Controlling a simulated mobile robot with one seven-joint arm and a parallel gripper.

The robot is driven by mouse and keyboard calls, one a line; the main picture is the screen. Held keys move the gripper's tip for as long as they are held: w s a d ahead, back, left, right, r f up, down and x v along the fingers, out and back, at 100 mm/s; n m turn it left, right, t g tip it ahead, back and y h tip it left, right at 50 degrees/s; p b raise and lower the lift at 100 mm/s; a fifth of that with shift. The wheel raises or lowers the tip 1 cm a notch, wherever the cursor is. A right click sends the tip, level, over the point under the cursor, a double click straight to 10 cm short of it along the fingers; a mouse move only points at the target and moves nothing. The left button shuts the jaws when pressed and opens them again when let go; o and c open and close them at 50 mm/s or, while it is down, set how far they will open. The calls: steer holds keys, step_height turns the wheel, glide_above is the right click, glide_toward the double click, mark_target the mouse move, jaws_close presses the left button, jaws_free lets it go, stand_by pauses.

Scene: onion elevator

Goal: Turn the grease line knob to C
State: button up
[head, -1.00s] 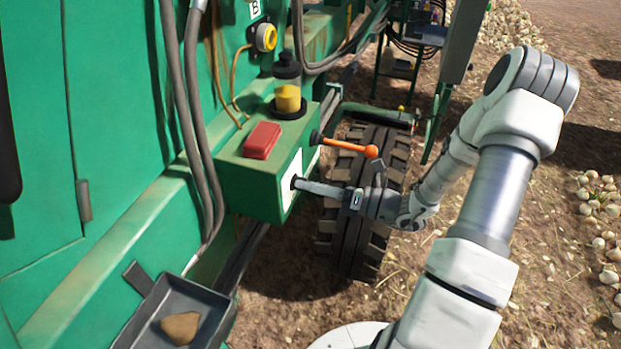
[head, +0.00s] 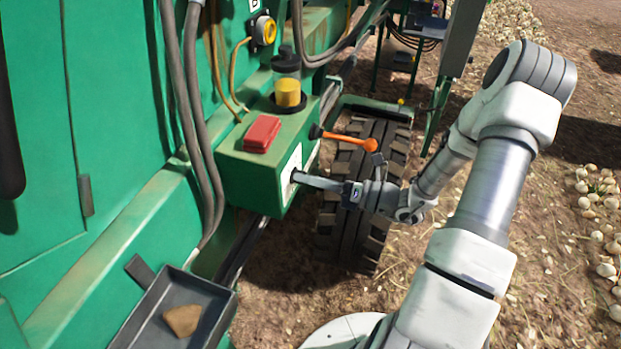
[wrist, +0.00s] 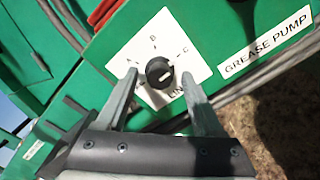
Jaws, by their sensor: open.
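The grease line knob (wrist: 160,73) is a round black knob on a white label plate (wrist: 165,35) on the green box. In the wrist view the plate shows B above the knob and C to its upper right. A pale mark shows on the knob face, but I cannot tell which letter it points to. My gripper (wrist: 160,82) is open, with one finger on each side of the knob; I cannot tell whether they touch it. The left finger covers the plate's left part. In the head view my gripper (head: 300,178) reaches the box's right face, hiding the knob.
A red block (head: 262,133) and a yellow-filled grease cup (head: 287,88) sit on the green box (head: 245,180). A tyre (head: 355,225) stands behind my gripper. A grey tray (head: 150,315) holds a brown lump.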

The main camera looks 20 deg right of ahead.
steer(key=b+v, duration=0.2)
steer(key=v, duration=1.5)
steer(key=shift+s+d+b, duration=0.15)
steer(key=shift+b, duration=0.15)
